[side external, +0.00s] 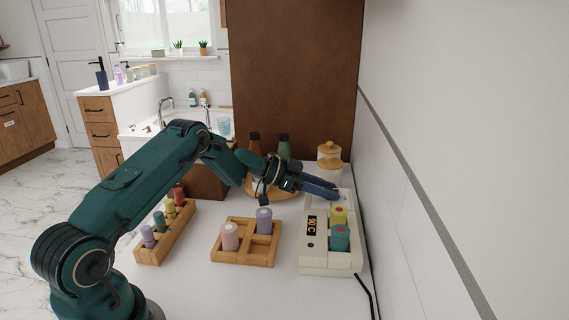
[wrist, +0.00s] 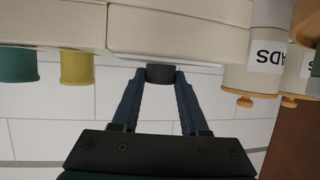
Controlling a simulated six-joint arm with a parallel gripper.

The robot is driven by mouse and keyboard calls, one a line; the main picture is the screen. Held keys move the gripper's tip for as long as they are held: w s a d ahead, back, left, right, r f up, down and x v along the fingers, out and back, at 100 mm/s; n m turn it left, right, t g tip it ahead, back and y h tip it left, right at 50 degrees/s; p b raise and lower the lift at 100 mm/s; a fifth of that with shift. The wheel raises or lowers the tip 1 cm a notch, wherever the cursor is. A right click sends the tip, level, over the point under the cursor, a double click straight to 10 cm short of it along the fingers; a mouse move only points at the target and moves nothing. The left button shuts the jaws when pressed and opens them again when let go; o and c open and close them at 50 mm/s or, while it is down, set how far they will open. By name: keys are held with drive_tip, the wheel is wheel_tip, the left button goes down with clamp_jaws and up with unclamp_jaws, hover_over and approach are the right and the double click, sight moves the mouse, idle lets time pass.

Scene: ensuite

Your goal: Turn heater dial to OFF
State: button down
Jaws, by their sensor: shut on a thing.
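The cream heater (side external: 326,262) stands on the counter at the right in the side view, with a lit display (side external: 312,226) reading 90 C. A yellow roller (side external: 339,216) and a teal roller (side external: 340,240) stand in its top. My gripper (side external: 335,194) reaches over the heater's far end. In the wrist view my gripper (wrist: 160,78) is shut on the dark dial (wrist: 160,69), one finger on each side, against the cream heater body (wrist: 180,32). The dial is hidden in the side view. Its markings and setting cannot be read.
A wooden tray (side external: 245,258) with pink and lilac rollers and a wooden rack (side external: 152,257) of several rollers stand left of the heater. A lidded jar (side external: 329,158) and bottles on a round tray stand behind. The wall is close on the right; a black cord (side external: 364,287) runs down.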

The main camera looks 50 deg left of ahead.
drive_tip(key=shift+s+r+n+t+y, duration=0.15)
drive_tip(key=shift+n+t+y, duration=0.15)
drive_tip(key=shift+n+y, duration=0.2)
drive_tip(key=shift+c, duration=2.1)
unclamp_jaws()
drive_tip(key=shift+v, duration=2.5)
